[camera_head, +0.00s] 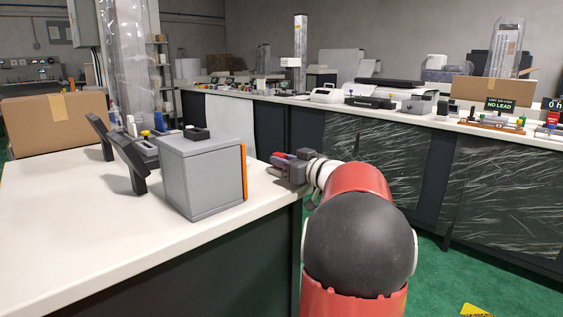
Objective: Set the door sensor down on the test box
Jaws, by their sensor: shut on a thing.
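The grey box (200,178) with an orange right-hand side is likely the test box. It stands upright on the white-topped counter near its right end. A small black piece (197,133) is on its top. My gripper (280,165) is just right of the box, beside the counter's right edge and lower than the box top, pointing left. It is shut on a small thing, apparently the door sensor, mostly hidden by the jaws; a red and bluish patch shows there. A gap shows between gripper and box.
A dark angled stand (123,152) with small coloured parts is left of the box. A cardboard box (55,122) sits at the counter's far left. The white counter top (60,215) is clear in front. A long bench (370,112) with devices runs behind.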

